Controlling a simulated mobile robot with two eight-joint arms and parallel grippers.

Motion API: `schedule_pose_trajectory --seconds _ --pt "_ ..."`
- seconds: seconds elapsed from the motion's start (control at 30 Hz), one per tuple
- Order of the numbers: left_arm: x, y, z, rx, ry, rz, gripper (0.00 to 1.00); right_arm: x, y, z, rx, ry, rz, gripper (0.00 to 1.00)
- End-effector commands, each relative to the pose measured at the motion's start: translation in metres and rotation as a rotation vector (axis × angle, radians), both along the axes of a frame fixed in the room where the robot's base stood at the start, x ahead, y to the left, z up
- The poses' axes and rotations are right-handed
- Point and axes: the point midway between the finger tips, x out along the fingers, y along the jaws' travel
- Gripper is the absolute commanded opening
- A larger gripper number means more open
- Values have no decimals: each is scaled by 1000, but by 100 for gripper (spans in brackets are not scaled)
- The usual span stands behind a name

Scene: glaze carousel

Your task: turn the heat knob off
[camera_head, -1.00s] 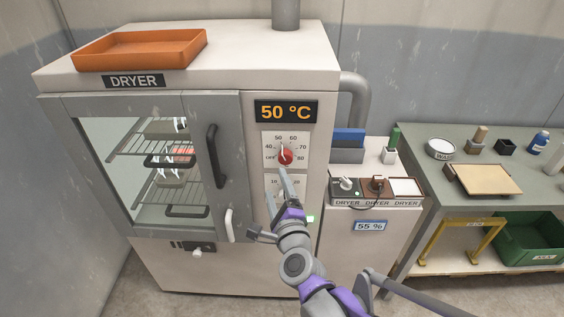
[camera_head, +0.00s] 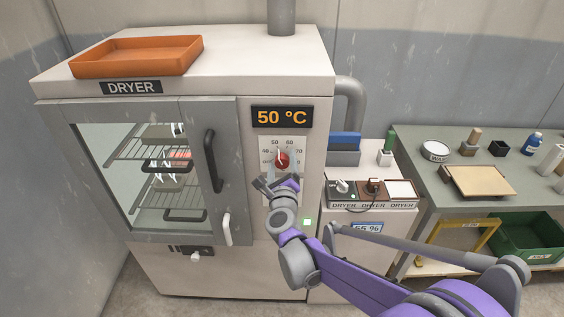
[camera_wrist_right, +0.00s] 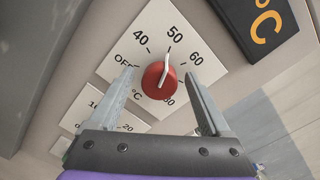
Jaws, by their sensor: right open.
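The heat knob is a red round knob (camera_head: 282,160) with a white pointer, on a white dial plate on the dryer front. In the right wrist view the knob (camera_wrist_right: 158,82) has its pointer near the 50 mark; the OFF mark lies to the left. My right gripper (camera_head: 280,174) is open in front of the dial. In the wrist view its two fingers (camera_wrist_right: 159,77) stand on either side of the knob, with visible gaps; contact is not seen. My left gripper is not in view.
The dryer display (camera_head: 282,117) reads 50 °C. A second dial (camera_wrist_right: 105,108) sits below the heat dial, mostly hidden by my gripper in the head view. The dryer door handle (camera_head: 212,158) is left of the dial. A side cabinet with switches (camera_head: 372,190) stands right.

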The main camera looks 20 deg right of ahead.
Motion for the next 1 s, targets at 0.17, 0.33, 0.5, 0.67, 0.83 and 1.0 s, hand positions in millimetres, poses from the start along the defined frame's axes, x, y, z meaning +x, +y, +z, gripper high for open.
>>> schedule_pose_trajectory --seconds 0.17,0.33,0.5,0.67,0.83,1.0 --pt "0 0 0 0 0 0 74 4 -1 0 0 0 0 82" --pt "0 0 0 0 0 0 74 4 -1 0 0 0 0 80" --pt "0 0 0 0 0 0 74 4 -1 0 0 0 0 49" --pt "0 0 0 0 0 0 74 4 -1 0 0 0 0 20" --pt "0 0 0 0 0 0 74 3 -1 0 0 0 0 0" --pt "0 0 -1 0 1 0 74 3 -1 -1 -12 4 -1 0"
